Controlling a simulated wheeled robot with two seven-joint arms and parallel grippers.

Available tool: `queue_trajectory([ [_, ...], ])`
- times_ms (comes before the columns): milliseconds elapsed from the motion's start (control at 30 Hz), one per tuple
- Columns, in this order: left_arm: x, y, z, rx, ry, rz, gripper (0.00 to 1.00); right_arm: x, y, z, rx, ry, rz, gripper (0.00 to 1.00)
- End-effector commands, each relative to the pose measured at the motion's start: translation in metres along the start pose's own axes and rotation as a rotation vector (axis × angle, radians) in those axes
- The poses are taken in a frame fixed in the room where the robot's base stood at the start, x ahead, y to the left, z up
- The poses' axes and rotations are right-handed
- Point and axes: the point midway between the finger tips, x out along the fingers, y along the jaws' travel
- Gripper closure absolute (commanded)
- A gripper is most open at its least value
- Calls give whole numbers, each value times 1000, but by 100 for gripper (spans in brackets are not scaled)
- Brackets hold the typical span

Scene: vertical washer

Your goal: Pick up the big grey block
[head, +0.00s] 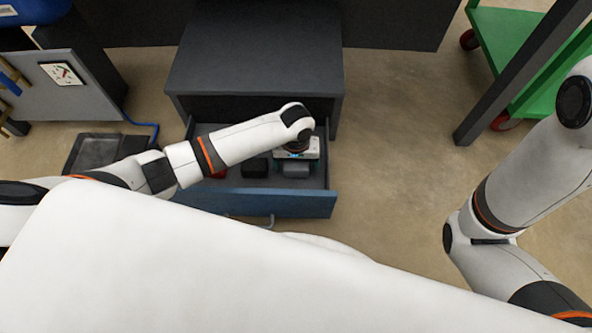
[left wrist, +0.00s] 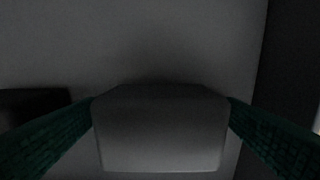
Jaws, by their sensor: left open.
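The big grey block (head: 296,171) lies in the open drawer, near its right side. In the left wrist view the grey block (left wrist: 163,135) fills the lower middle, between two green-padded fingers. My left gripper (head: 297,162) reaches down into the drawer over the block. In the left wrist view the gripper (left wrist: 162,102) is open, with one finger on each side of the block. The fingers look very close to its sides; I cannot tell whether they touch. My right arm shows at the right, but its gripper is out of view.
A black block (head: 257,167) lies left of the grey one, and a red object (head: 219,174) farther left is partly hidden by my arm. The drawer's blue front (head: 270,204) and the dark cabinet (head: 255,60) bound the space. A green cart (head: 510,45) stands at the upper right.

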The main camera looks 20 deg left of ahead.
Motion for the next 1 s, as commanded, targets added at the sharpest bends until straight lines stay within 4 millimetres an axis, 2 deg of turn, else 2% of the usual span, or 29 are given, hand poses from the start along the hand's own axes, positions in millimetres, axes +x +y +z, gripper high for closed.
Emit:
queue_trajectory([
  [267,2,0,0,0,-1,0,11,2,0,2,-1,-7,2,64],
  [600,1,0,0,0,-1,0,63,2,1,2,-1,-7,3,64],
  [833,0,0,0,0,-1,0,63,3,0,2,-1,-8,3,64],
  [1000,-12,0,0,0,-1,0,63,8,-2,-2,1,-4,-1,64],
])
